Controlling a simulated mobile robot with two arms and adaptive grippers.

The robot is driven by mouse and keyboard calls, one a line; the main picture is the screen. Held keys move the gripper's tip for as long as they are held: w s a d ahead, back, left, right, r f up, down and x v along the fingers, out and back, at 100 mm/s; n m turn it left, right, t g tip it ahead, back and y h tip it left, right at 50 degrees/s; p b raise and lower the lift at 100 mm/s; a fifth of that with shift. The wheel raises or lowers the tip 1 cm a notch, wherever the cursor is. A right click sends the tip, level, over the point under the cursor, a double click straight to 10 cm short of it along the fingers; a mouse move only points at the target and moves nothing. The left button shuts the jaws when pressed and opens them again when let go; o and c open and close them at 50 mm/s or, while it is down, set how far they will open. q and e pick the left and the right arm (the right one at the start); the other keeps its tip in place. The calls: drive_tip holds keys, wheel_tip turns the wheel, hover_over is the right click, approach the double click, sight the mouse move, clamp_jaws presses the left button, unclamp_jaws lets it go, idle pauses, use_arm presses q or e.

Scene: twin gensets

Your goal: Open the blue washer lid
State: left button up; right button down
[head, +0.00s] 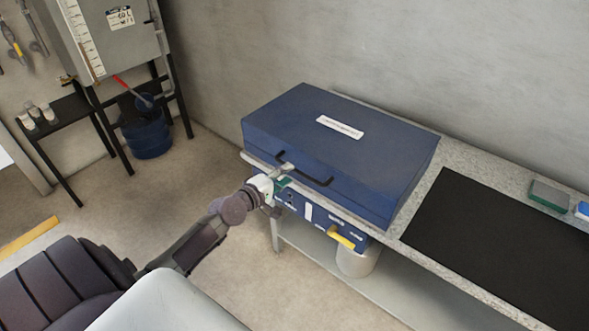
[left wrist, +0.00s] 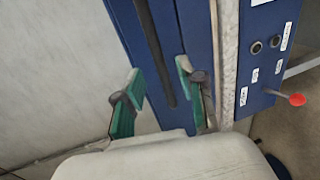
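The blue washer lid (head: 375,155) is down on the washer, with a white label on top. Its black bar handle (head: 318,181) runs along the front face; it also shows in the left wrist view (left wrist: 154,45). My left gripper (head: 285,173) is at the left part of this handle. In the left wrist view its two green-padded fingers (left wrist: 160,80) are apart, and the bar appears in the gap between them. I cannot tell whether the fingers touch it. My right gripper is out of view.
Below the lid is a blue control panel (head: 310,212) with a yellow handle (head: 341,238); a red knob (left wrist: 297,99) shows in the wrist view. A black mat (head: 500,245) lies on the counter to the right. A blue bucket (head: 148,138) stands at left. Floor in front is clear.

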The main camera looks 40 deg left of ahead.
use_arm(q)
drive_tip(key=shift+x, duration=2.3)
clamp_jaws()
